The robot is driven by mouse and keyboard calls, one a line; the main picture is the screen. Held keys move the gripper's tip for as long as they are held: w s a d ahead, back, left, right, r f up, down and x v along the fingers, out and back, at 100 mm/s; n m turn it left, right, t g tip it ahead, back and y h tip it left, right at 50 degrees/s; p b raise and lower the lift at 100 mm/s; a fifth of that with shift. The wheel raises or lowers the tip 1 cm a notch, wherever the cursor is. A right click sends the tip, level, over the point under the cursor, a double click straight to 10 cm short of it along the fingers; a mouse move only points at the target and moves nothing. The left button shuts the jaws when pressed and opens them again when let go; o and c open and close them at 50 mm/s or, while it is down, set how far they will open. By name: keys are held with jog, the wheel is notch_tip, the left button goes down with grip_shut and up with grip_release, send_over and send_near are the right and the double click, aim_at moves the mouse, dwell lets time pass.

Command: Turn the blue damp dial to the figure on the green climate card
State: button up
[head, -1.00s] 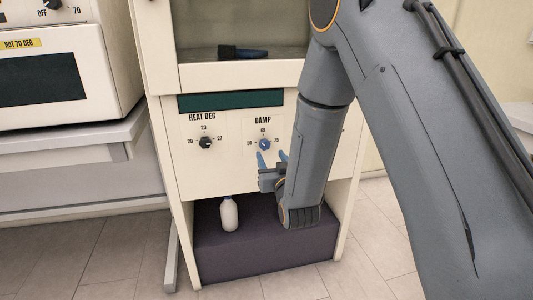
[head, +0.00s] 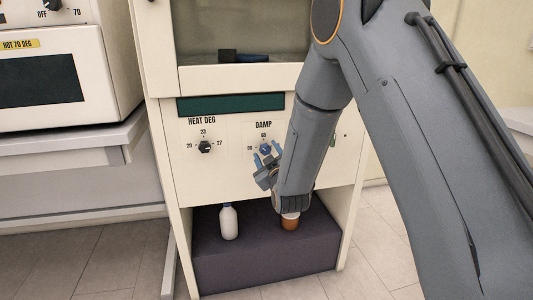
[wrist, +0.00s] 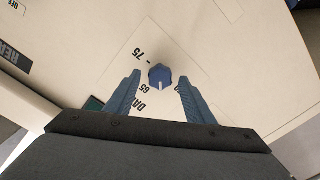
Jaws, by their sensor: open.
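The blue damp dial (head: 265,149) is on the cream cabinet front under the word DAMP. It also shows in the wrist view (wrist: 160,76), where its white mark points down, between 65 and a figure mostly hidden by the right finger. The figure 75 lies up and left of it there. My gripper (head: 268,160) is open at the dial. In the wrist view its fingers (wrist: 157,93) stand to either side of the dial with gaps. A small green patch (head: 333,142) shows beside my arm; I cannot tell whether it is the climate card, and no figure is readable.
The black HEAT DEG dial (head: 205,146) is to the left on the same panel, below a dark green strip (head: 230,104). A white bottle (head: 229,222) and a brown container (head: 290,222) stand on the dark base below. An oven (head: 50,85) is at far left.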

jog(key=shift+w+a, duration=0.15)
jog(key=shift+w, duration=0.3)
jog(key=shift+c, duration=0.5)
jog(key=c, duration=1)
jog(key=shift+o, duration=0.2)
jog(key=shift+m, duration=0.4)
jog(key=m, duration=0.3)
jog(key=shift+m, duration=2.5)
